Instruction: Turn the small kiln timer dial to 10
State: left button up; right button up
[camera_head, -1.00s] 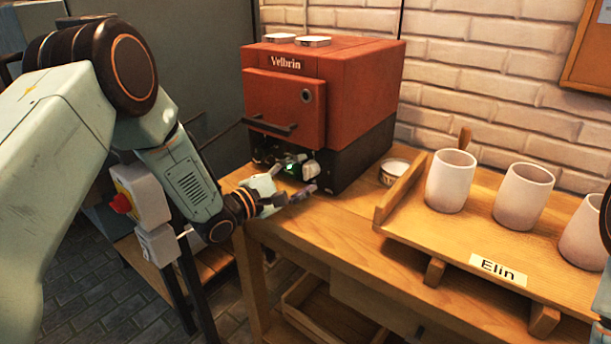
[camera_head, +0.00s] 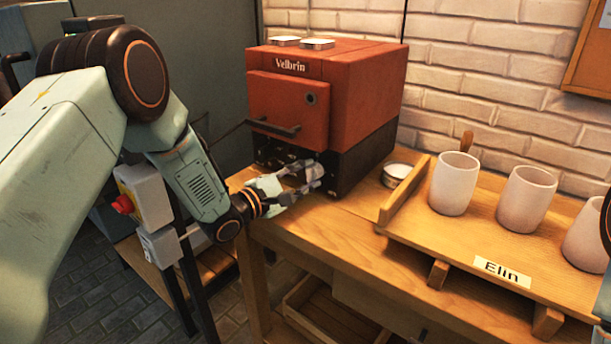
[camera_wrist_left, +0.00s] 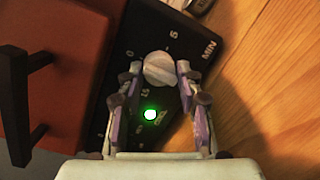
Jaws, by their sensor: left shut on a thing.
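The small red kiln (camera_head: 364,95), marked "Velbrin", stands on the wooden bench with its black control panel low on the front. In the left wrist view the round pale timer dial (camera_wrist_left: 160,69) sits on the black panel (camera_wrist_left: 130,45). White marks, including 0, 5, 15 and MIN, surround it. The dial's pointer setting is not clear. My left gripper (camera_wrist_left: 162,75) is shut on the dial, one finger on each side. In the head view the left gripper (camera_head: 312,178) is at the panel and largely hides the dial. My right gripper is not in view.
A green lamp (camera_wrist_left: 150,115) glows beside the dial. The kiln door handle (camera_head: 273,128) juts out above my gripper. A small metal bowl (camera_head: 396,172) and a board marked "Elin" (camera_head: 465,250) with several pale cups (camera_head: 454,184) are to the right.

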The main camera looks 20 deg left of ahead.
pick_arm(q)
jog(key=shift+r+m, duration=0.25)
jog(key=shift+m, duration=0.05)
jog(key=shift+c, duration=0.3)
